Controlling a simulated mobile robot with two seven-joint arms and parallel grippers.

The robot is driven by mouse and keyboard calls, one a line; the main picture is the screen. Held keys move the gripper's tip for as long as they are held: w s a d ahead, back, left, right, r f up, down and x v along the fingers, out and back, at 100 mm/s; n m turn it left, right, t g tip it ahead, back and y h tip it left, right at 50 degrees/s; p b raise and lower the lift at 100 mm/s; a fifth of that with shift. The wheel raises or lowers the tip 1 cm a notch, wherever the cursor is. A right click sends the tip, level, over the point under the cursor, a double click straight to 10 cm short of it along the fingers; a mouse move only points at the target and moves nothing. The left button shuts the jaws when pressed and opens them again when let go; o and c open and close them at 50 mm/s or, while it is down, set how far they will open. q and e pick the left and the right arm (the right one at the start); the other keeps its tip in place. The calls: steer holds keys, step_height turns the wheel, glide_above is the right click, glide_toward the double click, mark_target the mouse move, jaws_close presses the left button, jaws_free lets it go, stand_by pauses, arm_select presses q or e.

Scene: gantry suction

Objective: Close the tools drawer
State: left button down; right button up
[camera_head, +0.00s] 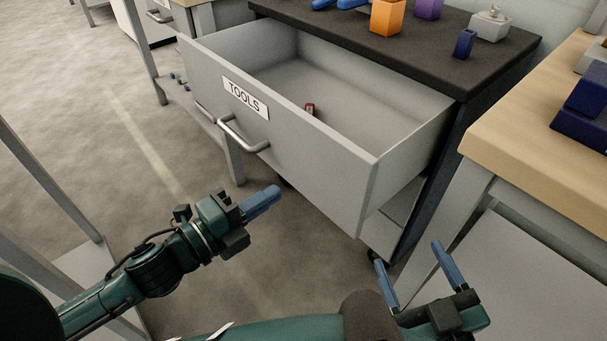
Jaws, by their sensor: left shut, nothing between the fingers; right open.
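The tools drawer (290,140) is grey, pulled well out of its dark-topped cabinet, and carries a white "TOOLS" label (245,97). Its metal bar handle (240,135) is on the front panel below the label. A small red object (310,109) lies inside, and the rest of the visible drawer floor is bare. My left gripper (267,198) is shut and empty, below and in front of the drawer front, apart from the handle. My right gripper (412,268) is open and empty, near the drawer's lower right corner, with its fingers pointing up.
The dark cabinet top (400,50) holds an orange block (387,16), a dark blue block (464,43) and a grey item (490,25). A wooden-topped table (540,125) with blue items stands close at right. Open floor (90,130) lies to the left.

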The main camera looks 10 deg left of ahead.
mark_target(316, 167)
arm_select(q)
steer(key=x, duration=0.7)
steer(key=shift+w+d+b, duration=0.1)
steer(key=shift+w+b, duration=0.05)
steer(key=shift+b, duration=0.25)
steer(key=shift+w+d, duration=0.35)
steer(key=shift+w, duration=0.05)
arm_select(e)
steer(key=shift+s+a+y, duration=0.15)
steer(key=shift+a+y, duration=0.15)
steer(key=shift+y, duration=0.2)
arm_select(q)
steer(key=shift+w, duration=0.1)
